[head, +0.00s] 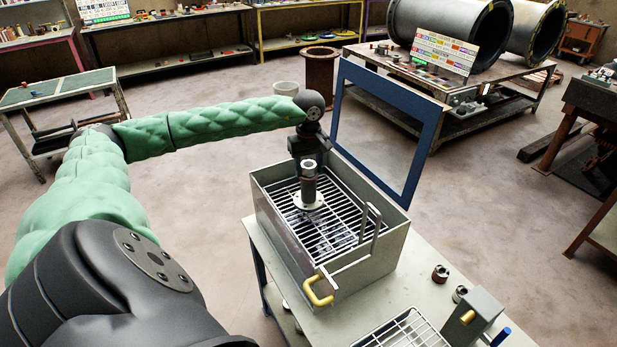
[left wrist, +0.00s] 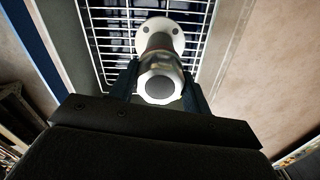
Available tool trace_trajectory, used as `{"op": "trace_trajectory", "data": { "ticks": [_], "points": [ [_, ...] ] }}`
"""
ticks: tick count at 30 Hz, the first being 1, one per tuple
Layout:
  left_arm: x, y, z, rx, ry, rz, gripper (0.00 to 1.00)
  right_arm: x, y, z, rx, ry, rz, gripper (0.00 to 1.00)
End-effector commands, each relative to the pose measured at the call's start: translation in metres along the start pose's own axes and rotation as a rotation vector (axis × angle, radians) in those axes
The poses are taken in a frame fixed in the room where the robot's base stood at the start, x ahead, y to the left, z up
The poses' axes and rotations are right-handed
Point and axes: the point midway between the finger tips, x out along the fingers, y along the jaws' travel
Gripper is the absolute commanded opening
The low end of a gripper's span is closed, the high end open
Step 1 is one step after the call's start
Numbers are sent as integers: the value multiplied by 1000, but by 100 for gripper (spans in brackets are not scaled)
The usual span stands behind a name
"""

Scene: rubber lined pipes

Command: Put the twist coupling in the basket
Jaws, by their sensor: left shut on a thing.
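The twist coupling (head: 308,188) appears to be the metal tube with a round, pale flange at its lower end. My left gripper (head: 308,160) is shut on its upper part and holds it roughly upright over the white wire basket (head: 346,226), which sits inside a grey metal tank. The left wrist view shows the coupling's round end (left wrist: 160,88) between the fingers (left wrist: 158,84), with the flange beyond it over the basket wires (left wrist: 112,20). I cannot tell whether the flange touches the wires. My right gripper is out of view.
The tank (head: 378,262) has a yellow handle (head: 319,291) and a raised blue-framed lid (head: 385,120) behind. Two small fittings (head: 440,273) (head: 459,294), a grey block (head: 474,318) and a wire rack (head: 405,333) stand on the table to the right.

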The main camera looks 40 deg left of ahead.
Motion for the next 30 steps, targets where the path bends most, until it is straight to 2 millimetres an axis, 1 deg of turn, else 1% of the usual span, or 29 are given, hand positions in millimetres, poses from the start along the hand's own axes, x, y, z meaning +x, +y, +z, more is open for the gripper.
{"op": "trace_trajectory", "data": {
  "ticks": [2, 5, 9, 12, 16, 22, 26, 27, 30],
  "points": [
    [2, 0, 0, 0, 0, 0, 0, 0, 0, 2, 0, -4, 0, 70],
    [12, 0, 0, 0, 0, 0, 0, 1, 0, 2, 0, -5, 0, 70],
    [30, 0, 0, 0, -1, -1, 0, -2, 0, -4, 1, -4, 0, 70],
    [38, 0, 0, 0, 1, 0, 0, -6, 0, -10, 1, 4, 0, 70],
    [39, 0, 0, 0, 2, 1, 0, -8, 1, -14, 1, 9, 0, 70],
    [40, 0, 0, 0, 1, 1, 0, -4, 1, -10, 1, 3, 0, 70],
    [41, 0, 0, 0, 1, 1, 0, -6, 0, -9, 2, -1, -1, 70],
    [41, 0, 0, 0, 1, 0, 52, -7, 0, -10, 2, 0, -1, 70],
    [41, 0, 0, 0, 1, 0, 70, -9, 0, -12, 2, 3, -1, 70]
  ]
}}
